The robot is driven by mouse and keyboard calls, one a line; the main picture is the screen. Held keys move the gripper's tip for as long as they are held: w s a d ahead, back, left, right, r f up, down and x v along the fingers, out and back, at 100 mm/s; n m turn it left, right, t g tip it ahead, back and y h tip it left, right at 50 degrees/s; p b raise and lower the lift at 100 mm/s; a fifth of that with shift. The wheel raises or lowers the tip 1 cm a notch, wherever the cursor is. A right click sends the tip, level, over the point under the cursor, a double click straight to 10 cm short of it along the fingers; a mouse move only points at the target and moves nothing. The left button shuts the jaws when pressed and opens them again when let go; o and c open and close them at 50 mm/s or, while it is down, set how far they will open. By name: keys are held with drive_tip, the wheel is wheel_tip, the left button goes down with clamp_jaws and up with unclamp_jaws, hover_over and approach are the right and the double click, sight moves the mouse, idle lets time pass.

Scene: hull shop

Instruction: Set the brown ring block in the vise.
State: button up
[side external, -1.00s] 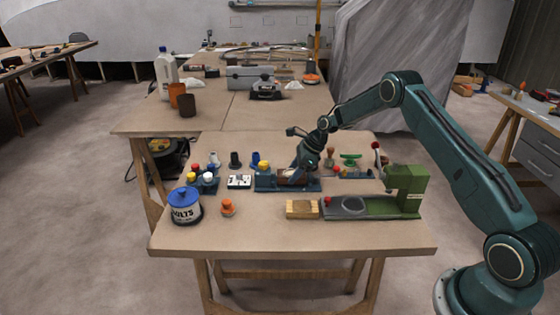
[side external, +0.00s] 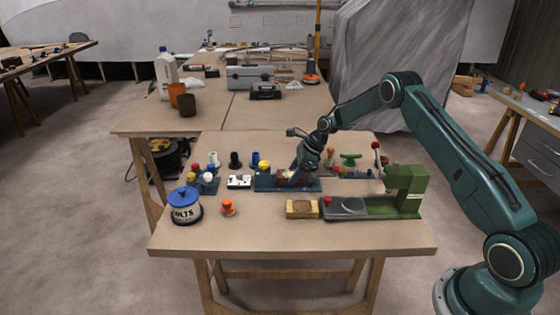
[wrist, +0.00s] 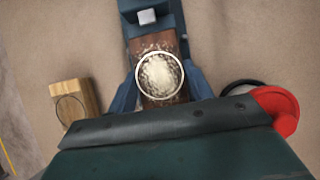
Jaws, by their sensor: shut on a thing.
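The brown ring block (wrist: 152,45) is dark wood with a pale ringed disc on its top. My gripper (wrist: 162,88) is shut on it, with a blue finger on either side. The blue vise (wrist: 132,8) lies at the block's far end in the wrist view. In the side view, the vise (side external: 264,184) is at the middle of the near table. There my gripper (side external: 303,177) is low over the vise's right part, and the brown block (side external: 284,175) shows just left of it. I cannot tell whether the block rests fully on the vise bed.
A light wooden block (side external: 301,208) and a green machine (side external: 406,185) stand in front and to the right. A blue-lidded tin (side external: 185,208) and orange knob (side external: 228,207) are at left. Several coloured pegs stand behind. The table's front strip is clear.

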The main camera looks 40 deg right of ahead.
drive_tip(key=shift+f, duration=0.5)
drive_tip(key=o, duration=0.7)
drive_tip(key=shift+o, duration=0.2)
drive_tip(key=shift+v, duration=5.05)
drive_tip(key=shift+s+d+r, duration=0.15)
drive_tip(key=shift+s+r, duration=0.05)
drive_tip(key=shift+r, duration=0.2)
